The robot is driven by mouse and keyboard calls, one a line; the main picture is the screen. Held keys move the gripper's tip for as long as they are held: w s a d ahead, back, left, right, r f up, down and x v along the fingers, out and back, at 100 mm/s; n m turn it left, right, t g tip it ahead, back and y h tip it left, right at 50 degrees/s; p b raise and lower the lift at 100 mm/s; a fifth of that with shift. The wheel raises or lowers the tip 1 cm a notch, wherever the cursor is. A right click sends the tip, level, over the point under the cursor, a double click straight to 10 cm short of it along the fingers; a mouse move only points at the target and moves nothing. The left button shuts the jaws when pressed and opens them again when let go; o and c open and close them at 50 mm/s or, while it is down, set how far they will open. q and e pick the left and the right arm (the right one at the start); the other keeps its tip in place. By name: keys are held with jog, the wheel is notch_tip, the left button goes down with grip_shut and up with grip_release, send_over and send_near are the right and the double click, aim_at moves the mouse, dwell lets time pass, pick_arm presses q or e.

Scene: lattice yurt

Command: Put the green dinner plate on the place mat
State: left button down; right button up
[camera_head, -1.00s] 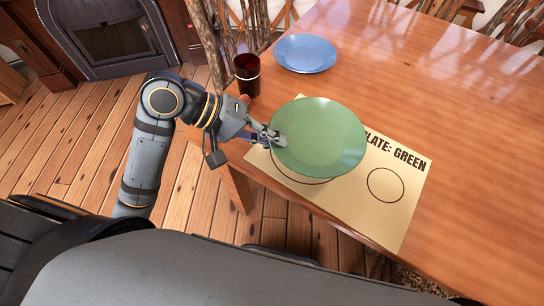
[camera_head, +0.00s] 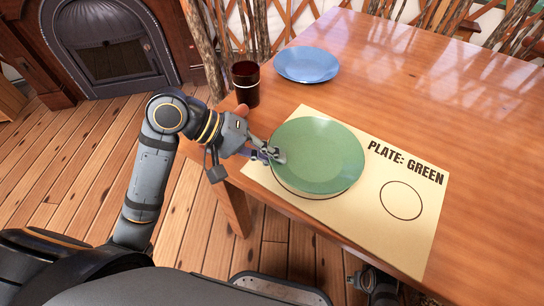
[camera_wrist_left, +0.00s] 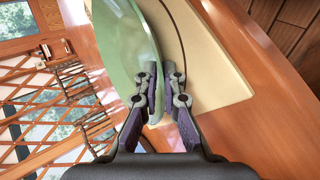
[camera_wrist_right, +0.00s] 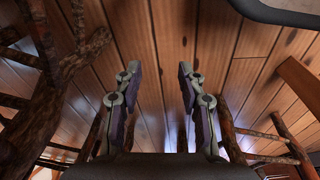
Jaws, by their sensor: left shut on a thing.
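The green dinner plate (camera_head: 318,152) is over the left part of the tan place mat (camera_head: 405,235), covering most of a large printed circle, whose lower left edge shows. My left gripper (camera_head: 277,155) is shut on the plate's left rim. In the left wrist view the rim of the plate (camera_wrist_left: 125,45) runs between the fingers (camera_wrist_left: 158,95), with the mat (camera_wrist_left: 215,75) close beneath; I cannot tell whether they touch. My right gripper (camera_wrist_right: 158,85) is open and empty in the right wrist view, above the wooden floor.
The mat reads "PLATE: GREEN" and has a smaller empty circle on its right. A dark red cup (camera_head: 246,84) stands behind my left gripper at the table's left edge. A blue plate (camera_head: 307,64) lies farther back. The table (camera_head: 450,110) is clear to the right. Branch-like chairs surround it.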

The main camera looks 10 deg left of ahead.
pick_arm(q)
jog(key=c, duration=1.8)
grip_release()
jog(key=shift+a+r, duration=0.1)
jog(key=shift+r, duration=0.05)
jog(key=p+v, duration=0.2)
jog(key=p, duration=0.1)
jog(key=shift+a+r, duration=0.25)
jog(key=p+v, duration=0.3)
jog(key=p, duration=0.4)
jog(key=shift+s+a+r, duration=0.15)
jog(key=shift+r, duration=0.15)
pick_arm(e)
jog(key=s+d+f, duration=0.1)
jog(key=s+f, duration=0.2)
jog(key=s, duration=0.5)
jog(key=s+d+f, duration=0.2)
jog(key=s+f, duration=0.1)
jog(key=s, duration=0.4)
pick_arm(q)
jog(key=p+v, duration=0.5)
jog(key=p, duration=0.7)
jog(key=shift+a+p, duration=0.25)
jog(key=shift+p, duration=0.15)
pick_arm(e)
notch_tip(320, 180, up, 12)
jog(key=s, duration=0.1)
jog(key=shift+s+a, duration=0.2)
jog(key=shift+s, duration=0.05)
